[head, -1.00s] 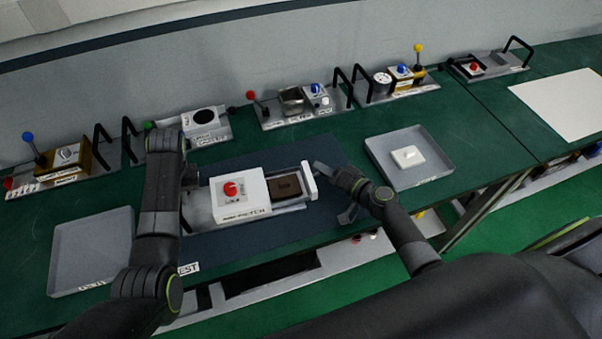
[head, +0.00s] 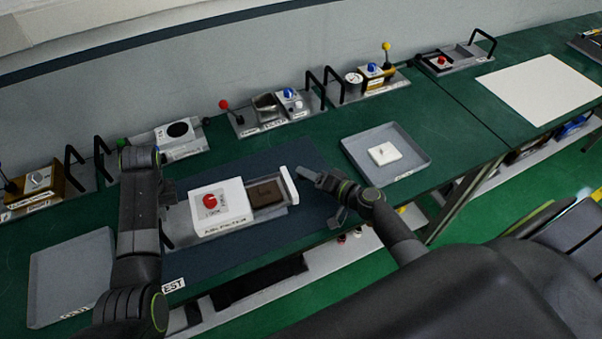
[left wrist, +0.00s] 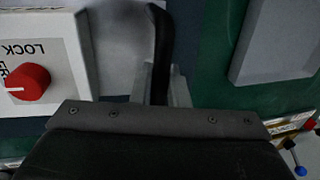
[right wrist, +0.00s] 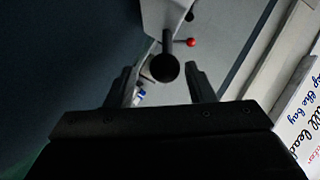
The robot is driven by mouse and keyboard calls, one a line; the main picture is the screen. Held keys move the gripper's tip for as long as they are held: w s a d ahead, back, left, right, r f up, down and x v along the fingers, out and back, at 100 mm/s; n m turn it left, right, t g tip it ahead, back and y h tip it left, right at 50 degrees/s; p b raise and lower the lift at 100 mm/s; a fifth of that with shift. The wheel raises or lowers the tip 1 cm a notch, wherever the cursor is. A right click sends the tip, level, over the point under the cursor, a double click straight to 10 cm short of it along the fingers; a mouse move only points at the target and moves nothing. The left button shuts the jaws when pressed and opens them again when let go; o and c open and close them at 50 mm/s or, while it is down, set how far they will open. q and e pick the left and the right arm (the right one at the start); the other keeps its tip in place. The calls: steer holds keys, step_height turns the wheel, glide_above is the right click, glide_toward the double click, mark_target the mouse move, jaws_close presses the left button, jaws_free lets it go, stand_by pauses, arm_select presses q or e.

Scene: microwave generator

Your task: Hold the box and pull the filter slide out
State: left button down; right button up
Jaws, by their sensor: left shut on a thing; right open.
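The white box (head: 207,221) with a red knob (head: 210,201) stands on a grey base on the dark mat. Its filter slide, with a brown insert (head: 265,194) and a white end plate (head: 290,185), sticks out at the right. My left gripper (head: 168,192) is shut on the black handle (left wrist: 160,45) at the base's left end. My right gripper (head: 324,194) is open just right of the end plate. In the right wrist view, a round black knob (right wrist: 165,68) below the end plate (right wrist: 165,15) appears between the open fingers; I cannot tell its depth.
A grey tray with a white block (head: 384,153) lies right of the box. An empty grey tray (head: 70,275) lies at the left. Several devices with black handles line the wall. The table's front edge is close to both arms.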

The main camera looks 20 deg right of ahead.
arm_select(q)
steer(key=shift+f, duration=0.1)
arm_select(e)
steer(key=v, duration=1.1)
steer(key=shift+w+d, duration=0.1)
steer(key=shift+d, duration=0.05)
arm_select(q)
steer(key=c, duration=1.3)
jaws_free()
steer(key=shift+w, duration=0.15)
arm_select(e)
steer(key=shift+w, duration=0.15)
arm_select(q)
steer(key=r, duration=0.3)
steer(key=d+r, duration=0.1)
steer(key=r, duration=0.3)
steer(key=shift+d+r, duration=0.2)
steer(key=shift+f, duration=0.15)
arm_select(e)
steer(key=shift+f, duration=0.1)
